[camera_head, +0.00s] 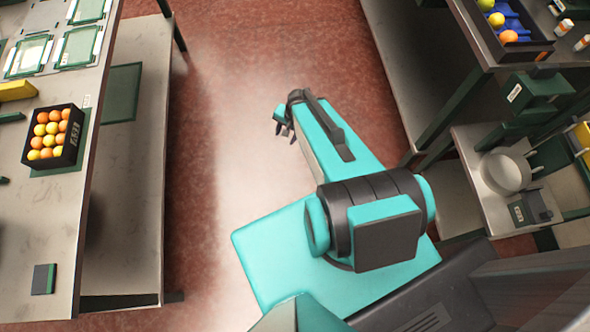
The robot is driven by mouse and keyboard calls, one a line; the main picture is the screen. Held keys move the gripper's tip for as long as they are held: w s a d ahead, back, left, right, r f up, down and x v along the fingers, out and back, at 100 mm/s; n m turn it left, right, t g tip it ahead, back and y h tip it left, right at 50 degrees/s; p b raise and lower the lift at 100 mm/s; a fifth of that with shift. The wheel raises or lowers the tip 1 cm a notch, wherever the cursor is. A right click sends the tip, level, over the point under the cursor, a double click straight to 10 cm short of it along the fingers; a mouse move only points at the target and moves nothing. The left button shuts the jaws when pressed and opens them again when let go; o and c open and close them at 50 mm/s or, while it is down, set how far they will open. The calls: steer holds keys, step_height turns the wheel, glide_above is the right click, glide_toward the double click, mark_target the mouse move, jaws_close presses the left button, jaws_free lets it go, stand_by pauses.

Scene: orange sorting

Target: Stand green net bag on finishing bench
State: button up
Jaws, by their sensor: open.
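My gripper (284,128) is small and dark at the far end of my teal arm. It hangs over the aisle floor between two benches, open, with nothing seen between its fingers. It touches neither bench. I cannot make out a green net bag in this view. A metal-topped bench (60,225) runs along the left, and another bench (478,40) stands at the upper right. I cannot tell which one is the finishing bench.
On the left bench a black crate (79,138) of oranges sits by a green mat, with green-framed trays (80,46) behind. A dark crate (548,48) with fruit stands on the right bench. A white pot (505,171) is on a lower right surface. The red floor (215,120) between is clear.

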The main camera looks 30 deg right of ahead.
steer(key=s+a+f+n+g, duration=0.1)
steer(key=s+a+n+g, duration=0.1)
steer(key=s, duration=0.5)
steer(key=s+a+f+n+g+h, duration=0.1)
steer(key=s+a+n+g, duration=0.1)
steer(key=s+n, duration=0.3)
steer(key=s+a+f+n+g, duration=0.1)
steer(key=s+a+n+g, duration=0.1)
steer(key=s, duration=0.6)
steer(key=shift+s+a+f+n+g+h, duration=0.2)
steer(key=shift+s+n+g+h, duration=0.3)
steer(key=shift+n, duration=0.7)
steer(key=shift+w, duration=0.25)
steer(key=shift+f+b, duration=0.75)
steer(key=c, duration=0.3)
